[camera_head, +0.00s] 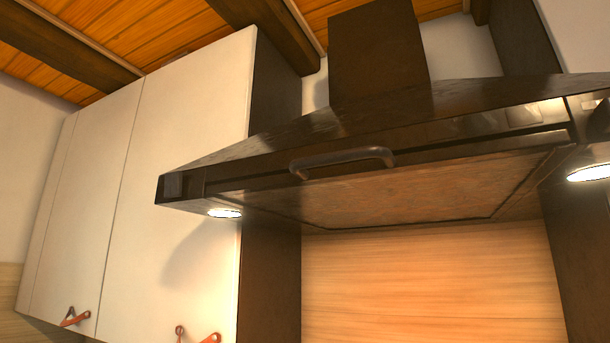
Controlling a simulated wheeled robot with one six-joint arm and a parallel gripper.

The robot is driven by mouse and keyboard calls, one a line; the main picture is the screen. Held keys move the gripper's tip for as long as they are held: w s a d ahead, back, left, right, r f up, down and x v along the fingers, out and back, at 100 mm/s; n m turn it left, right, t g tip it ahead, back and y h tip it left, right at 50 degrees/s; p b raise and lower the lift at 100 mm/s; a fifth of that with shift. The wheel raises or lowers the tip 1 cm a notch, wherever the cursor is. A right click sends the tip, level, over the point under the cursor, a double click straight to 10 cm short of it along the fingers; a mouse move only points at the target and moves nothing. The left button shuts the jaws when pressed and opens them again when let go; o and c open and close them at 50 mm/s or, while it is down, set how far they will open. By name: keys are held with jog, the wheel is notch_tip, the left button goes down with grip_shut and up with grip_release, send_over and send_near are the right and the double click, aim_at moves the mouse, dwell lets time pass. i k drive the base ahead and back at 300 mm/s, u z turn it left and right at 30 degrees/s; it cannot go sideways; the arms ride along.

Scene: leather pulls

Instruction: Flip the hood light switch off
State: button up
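The dark range hood (400,112) hangs over the wooden backsplash, seen from below. Its left light (225,213) and right light (588,173) are both lit. A small dark square panel (173,186) sits at the left end of the hood's front edge. A small pale square (590,103) shows near the right end. I cannot tell which of these, if either, is the light switch, or its position. My gripper is not identifiable in this view. A dark shape at the right picture edge is cut off and unclear.
A curved handle (342,160) sticks out from the hood's front. White cabinets (185,170) with orange leather pulls (75,318) stand left of the hood. The wooden backsplash (430,285) lies below it. The space under the hood looks clear.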

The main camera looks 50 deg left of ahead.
aim_at(173, 182)
jog(key=u, duration=1.45)
